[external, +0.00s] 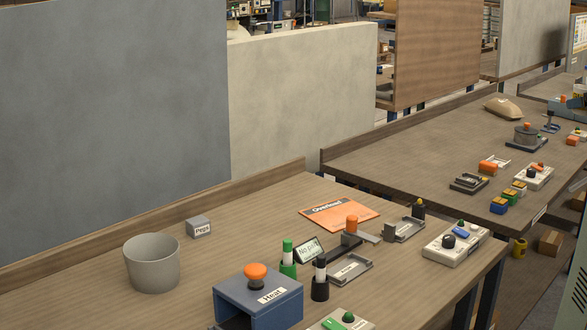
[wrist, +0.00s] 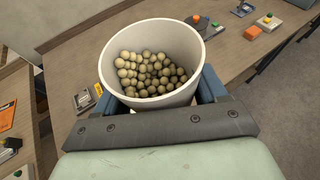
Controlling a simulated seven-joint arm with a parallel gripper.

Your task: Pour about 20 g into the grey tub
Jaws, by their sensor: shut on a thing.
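The grey tub (external: 152,263) stands upright on the near bench at the left in the external view. The part of its inside that shows looks empty. In the wrist view a white cup (wrist: 165,103) holds many small beige balls (wrist: 152,73). My gripper (wrist: 166,96) is shut on this cup, with a blue finger on each side. The cup is held over the area of a bench, well away from the grey tub, which is not in the wrist view. My gripper and the cup are not in the external view.
Right of the tub are a small block labelled Pegs (external: 199,227), a blue Heat box (external: 258,300) with an orange knob, green and black posts, an orange Overload card (external: 338,213) and a control box (external: 455,243). A second bench (external: 420,150) with more devices stands behind.

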